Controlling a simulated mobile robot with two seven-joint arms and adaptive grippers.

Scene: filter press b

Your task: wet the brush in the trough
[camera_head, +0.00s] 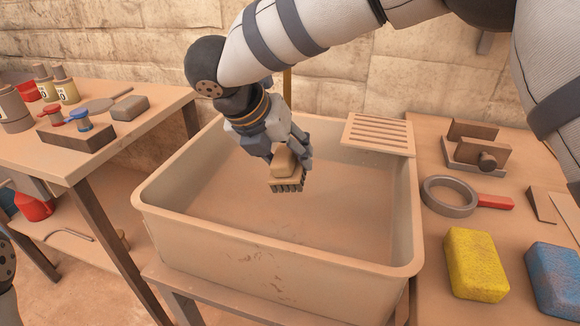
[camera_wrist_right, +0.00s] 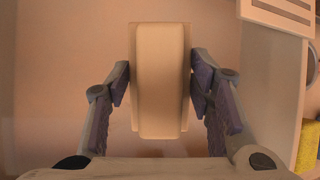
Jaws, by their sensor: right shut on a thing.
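The brush (camera_head: 285,180) has a tan block-shaped handle and dark bristles that point down. My right gripper (camera_head: 287,152) is shut on its handle and holds it over the trough (camera_head: 283,250). The bristles look clear of the trough floor, but I cannot tell how far they are from any water. In the right wrist view the two fingers press the sides of the pale handle (camera_wrist_right: 160,80), and the bristles are hidden beneath it. The trough is a deep beige basin with a flat brownish inside. My left gripper is not in view.
A slatted rack (camera_head: 378,134) lies across the trough's back right corner. On the right table are a yellow sponge (camera_head: 476,264), a blue sponge (camera_head: 555,280) and a magnifier-like ring with red handle (camera_head: 450,196). The left table holds bottles and a dark block (camera_head: 76,134).

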